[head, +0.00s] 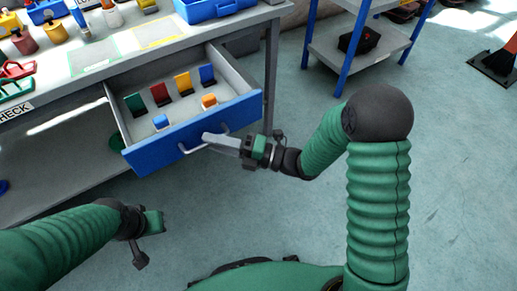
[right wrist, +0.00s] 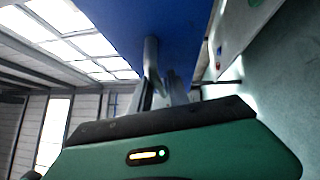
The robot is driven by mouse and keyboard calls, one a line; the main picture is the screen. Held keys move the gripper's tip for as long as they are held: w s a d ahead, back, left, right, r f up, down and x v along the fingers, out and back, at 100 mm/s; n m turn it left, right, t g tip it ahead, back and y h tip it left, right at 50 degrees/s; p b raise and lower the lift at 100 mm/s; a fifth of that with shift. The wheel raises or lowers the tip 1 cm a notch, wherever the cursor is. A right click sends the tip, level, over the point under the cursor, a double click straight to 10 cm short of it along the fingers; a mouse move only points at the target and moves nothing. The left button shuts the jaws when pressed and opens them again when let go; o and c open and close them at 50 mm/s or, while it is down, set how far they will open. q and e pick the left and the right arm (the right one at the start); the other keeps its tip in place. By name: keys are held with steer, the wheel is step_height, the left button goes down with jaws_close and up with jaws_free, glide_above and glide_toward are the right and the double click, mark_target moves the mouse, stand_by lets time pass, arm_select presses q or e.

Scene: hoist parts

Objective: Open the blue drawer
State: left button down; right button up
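The blue drawer (head: 165,150) is pulled out of the workbench in the head view, with its inside showing. Its blue front also fills the upper middle of the right wrist view (right wrist: 170,25). The pale bar handle (head: 190,150) is on the front. My right gripper (head: 212,138) is at the right part of the handle, its fingers shut around the bar; the bar (right wrist: 150,57) runs down between the fingers in the right wrist view. My left gripper (head: 150,222) is low at the left, away from the drawer; its fingers are not clear.
Several small coloured pieces, such as a red one (head: 160,94), are in the drawer. The grey workbench (head: 120,55) holds bottles and a blue bin (head: 215,8). A shelf rack (head: 375,45) stands at the back right. The floor before the drawer is clear.

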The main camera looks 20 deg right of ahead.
steer(key=p+v, duration=0.2)
steer(key=v, duration=1.4)
steer(key=shift+f+p, duration=0.15)
steer(key=shift+p, duration=0.15)
